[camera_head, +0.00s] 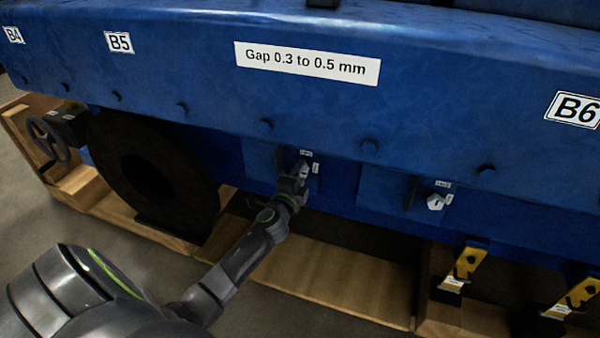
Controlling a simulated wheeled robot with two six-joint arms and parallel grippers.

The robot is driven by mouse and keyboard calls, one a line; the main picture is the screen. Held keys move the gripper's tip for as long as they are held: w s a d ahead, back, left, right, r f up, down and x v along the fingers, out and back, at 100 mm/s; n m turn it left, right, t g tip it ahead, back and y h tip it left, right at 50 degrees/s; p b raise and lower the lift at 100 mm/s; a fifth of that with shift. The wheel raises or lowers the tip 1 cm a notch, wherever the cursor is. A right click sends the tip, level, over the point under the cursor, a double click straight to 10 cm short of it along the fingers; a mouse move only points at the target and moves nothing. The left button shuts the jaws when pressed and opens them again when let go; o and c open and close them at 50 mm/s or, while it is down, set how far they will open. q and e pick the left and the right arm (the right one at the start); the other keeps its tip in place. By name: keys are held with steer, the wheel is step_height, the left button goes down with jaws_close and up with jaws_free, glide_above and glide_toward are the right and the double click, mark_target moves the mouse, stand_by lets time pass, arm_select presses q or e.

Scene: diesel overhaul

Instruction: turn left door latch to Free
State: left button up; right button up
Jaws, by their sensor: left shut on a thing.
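The left door latch (304,168) is a small pale knob on the blue engine side, under the "Gap 0.3 to 0.5 mm" label. Small white tags sit above it and to its right, too small to read. My left gripper (297,178) is at the latch, shut on it, and hides most of it. A second, similar latch (436,202) shows uncovered farther right, with small tags around it. My right gripper is not in view.
The blue engine ledge (320,110) with bolts overhangs the latches. A black round flange (150,172) and handwheel (48,138) are at left. Yellow brackets (466,266) stand at lower right. A wooden frame (345,278) lies below on the floor.

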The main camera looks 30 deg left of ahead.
arm_select(q)
steer(key=shift+m, duration=0.3)
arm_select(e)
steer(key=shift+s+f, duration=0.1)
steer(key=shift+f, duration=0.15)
arm_select(q)
steer(key=o, duration=1)
steer(key=v, duration=1.7)
steer(key=shift+s+d, duration=0.2)
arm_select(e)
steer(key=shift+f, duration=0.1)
